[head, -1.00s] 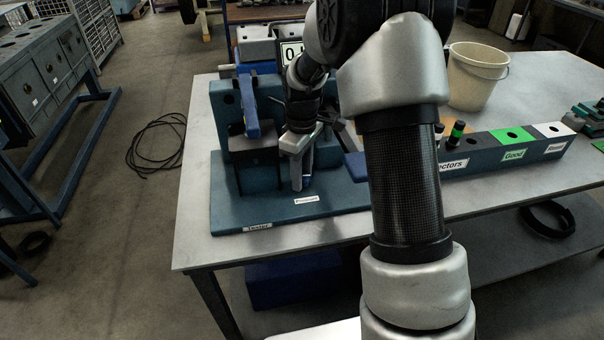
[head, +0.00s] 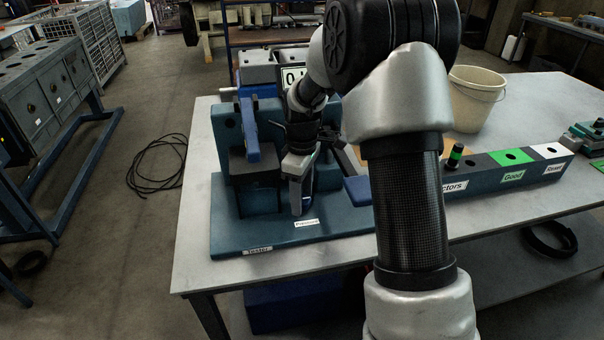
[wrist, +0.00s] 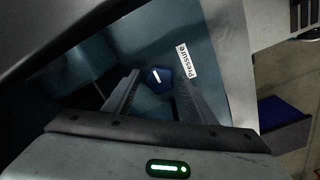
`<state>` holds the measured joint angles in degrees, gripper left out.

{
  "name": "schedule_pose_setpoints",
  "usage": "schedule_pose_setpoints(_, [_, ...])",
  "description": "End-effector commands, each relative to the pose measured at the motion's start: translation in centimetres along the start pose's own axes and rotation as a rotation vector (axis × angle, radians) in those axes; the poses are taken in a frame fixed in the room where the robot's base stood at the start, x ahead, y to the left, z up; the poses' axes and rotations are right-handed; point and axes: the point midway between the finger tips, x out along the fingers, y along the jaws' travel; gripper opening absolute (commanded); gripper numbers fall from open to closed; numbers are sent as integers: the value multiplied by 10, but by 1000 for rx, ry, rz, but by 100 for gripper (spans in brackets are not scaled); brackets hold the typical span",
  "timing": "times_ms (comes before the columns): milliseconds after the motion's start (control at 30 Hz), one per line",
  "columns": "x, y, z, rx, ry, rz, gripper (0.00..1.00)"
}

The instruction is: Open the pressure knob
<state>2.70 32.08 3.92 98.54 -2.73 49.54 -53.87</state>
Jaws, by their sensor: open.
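The pressure knob (wrist: 160,78) is a small dark blue knob with a white pointer mark. It sits beside the "Pressure" label (wrist: 186,61) on the blue tester base (head: 262,238). My gripper (wrist: 155,84) is open, with one finger on each side of the knob in the wrist view. I cannot tell whether the fingers touch it or are still above it. In the head view my gripper (head: 299,203) points down at the tester base, behind the "Pressure" label (head: 307,223), and hides the knob.
The tester's blue handle (head: 249,135) stands just left of my gripper. A digital display (head: 292,76) is behind it. An injector rack (head: 480,184) with green and white sections and a cream bucket (head: 477,97) are at the right. The front left table top is clear.

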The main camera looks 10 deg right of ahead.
Motion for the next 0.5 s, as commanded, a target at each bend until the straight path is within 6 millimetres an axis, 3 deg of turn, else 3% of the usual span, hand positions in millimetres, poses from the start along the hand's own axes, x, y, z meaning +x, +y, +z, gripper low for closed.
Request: schedule_pose_setpoints(500, [-118, 1, 0, 0, 4, 6, 51])
